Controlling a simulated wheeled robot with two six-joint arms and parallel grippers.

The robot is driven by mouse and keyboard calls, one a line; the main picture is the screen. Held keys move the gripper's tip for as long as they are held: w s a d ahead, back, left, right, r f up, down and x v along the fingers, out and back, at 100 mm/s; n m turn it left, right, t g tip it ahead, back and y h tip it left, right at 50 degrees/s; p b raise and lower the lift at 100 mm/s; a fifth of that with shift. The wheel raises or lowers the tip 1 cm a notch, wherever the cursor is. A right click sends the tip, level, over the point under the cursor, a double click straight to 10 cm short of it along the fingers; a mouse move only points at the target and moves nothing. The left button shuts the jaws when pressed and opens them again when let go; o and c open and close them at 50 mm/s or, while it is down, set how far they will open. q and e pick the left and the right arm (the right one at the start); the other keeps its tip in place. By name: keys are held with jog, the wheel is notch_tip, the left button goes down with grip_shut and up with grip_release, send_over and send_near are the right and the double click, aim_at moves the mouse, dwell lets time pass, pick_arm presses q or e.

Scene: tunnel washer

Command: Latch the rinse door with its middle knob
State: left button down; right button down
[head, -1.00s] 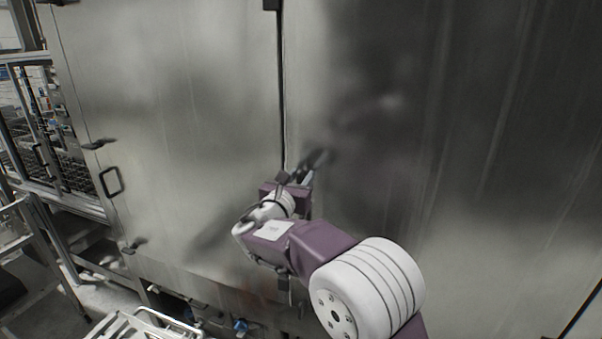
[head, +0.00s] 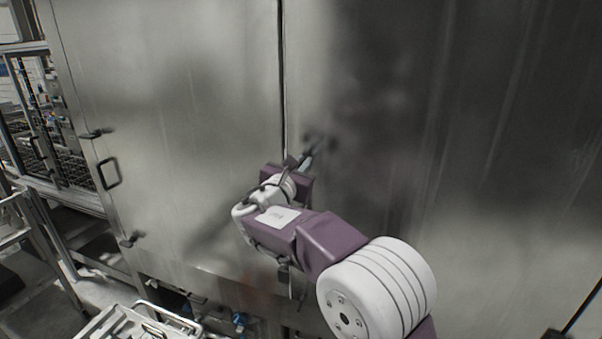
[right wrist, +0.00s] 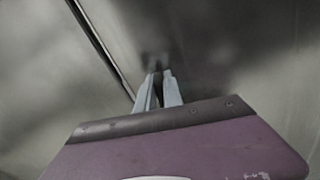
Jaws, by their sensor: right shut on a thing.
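The dark middle knob (head: 322,137) is on the steel front just right of the vertical door seam. It is small and partly hidden by my fingers, so its exact angle is hard to tell. My right gripper (head: 309,154) reaches up to it and is shut on it. In the right wrist view the two grey fingers (right wrist: 160,88) point at the blurred dark knob (right wrist: 155,60), with the seam to their left. A large steel door panel (head: 190,140) lies left of the seam and another (head: 450,130) lies right of it. My left gripper is not in view.
The left panel has a black pull handle (head: 108,173), with a dark knob above (head: 96,134) and another below (head: 131,240). A metal rack (head: 135,322) stands at the bottom left, close to the machine. Pipes and fittings (head: 240,322) show under the panels.

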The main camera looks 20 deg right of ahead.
jog(key=shift+s+d+f+m+b, duration=0.1)
jog(key=shift+d+f+m+b, duration=0.2)
jog(key=shift+m+b, duration=2.4)
jog(key=shift+s+d+f+m+b, duration=0.15)
jog(key=shift+f+m+b, duration=0.25)
jog(key=shift+m+b, duration=2.25)
jog(key=shift+s+d+f+m+b, duration=0.1)
jog(key=shift+d+f+m+b, duration=0.2)
jog(key=shift+m+b, duration=2.4)
jog(key=shift+a, duration=0.1)
jog(key=c, duration=1.5)
grip_release()
jog(key=shift+w, duration=0.1)
